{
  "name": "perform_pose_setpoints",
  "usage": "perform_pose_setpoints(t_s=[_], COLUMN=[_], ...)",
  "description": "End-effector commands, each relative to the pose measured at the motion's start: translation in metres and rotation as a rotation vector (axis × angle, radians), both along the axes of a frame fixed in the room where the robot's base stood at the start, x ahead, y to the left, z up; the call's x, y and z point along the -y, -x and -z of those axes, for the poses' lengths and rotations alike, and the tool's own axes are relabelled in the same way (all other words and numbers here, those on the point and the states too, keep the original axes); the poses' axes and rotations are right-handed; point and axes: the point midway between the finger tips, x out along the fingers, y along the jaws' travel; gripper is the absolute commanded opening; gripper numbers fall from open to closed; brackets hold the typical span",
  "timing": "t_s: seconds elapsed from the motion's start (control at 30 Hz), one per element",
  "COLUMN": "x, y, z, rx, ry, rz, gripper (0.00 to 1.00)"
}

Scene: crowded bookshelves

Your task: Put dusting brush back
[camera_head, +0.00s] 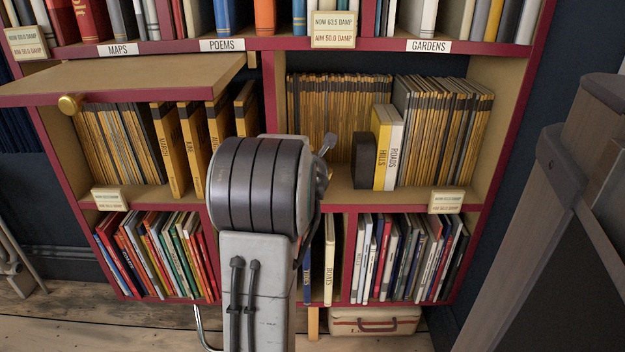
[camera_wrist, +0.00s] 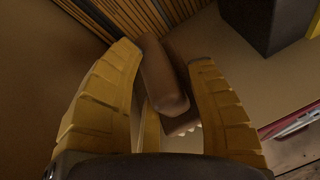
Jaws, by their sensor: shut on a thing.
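The dusting brush (camera_wrist: 165,80) shows in the wrist view as a brown, rounded wooden piece with a pale bristle edge low on its right. My gripper (camera_wrist: 165,60) has its two yellow ribbed fingers on either side of the brush and is shut on it. Whether the brush touches the shelf board (camera_wrist: 235,85), I cannot tell.
A dark block (camera_head: 363,160) stands beside the yellow and white books (camera_head: 387,150); it also shows in the wrist view (camera_wrist: 262,22). Thin yellow-brown volumes (camera_head: 340,100) line the back. A raised flap (camera_head: 130,80) with a brass knob juts out at left. Bare board lies before the back row.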

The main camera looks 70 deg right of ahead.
Motion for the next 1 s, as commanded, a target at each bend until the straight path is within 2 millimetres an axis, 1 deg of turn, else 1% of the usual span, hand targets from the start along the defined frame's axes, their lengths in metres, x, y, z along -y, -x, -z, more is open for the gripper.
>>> perform_pose_setpoints(t_s=[0.03, 0.1, 0.4, 0.57, 0.6, 0.8, 1.0], x=[-0.0002, -0.0001, 0.0000, -0.0002, -0.0003, -0.0002, -0.0002], y=[0.0001, 0.0000, 0.0000, 0.0000, 0.0000, 0.0001, 0.0000], z=[0.0123, 0.0166, 0.0166, 0.0204, 0.0203, 0.0200, 0.0199], rx=[-0.001, -0.001, 0.000, -0.001, -0.001, -0.001, -0.001], ry=[-0.003, -0.002, -0.001, -0.003, -0.004, -0.003, -0.003], rz=[0.000, 0.000, 0.000, 0.000, 0.000, 0.000, 0.000], gripper=[0.16, 0.16, 0.16, 0.16, 0.56, 0.74, 0.74])
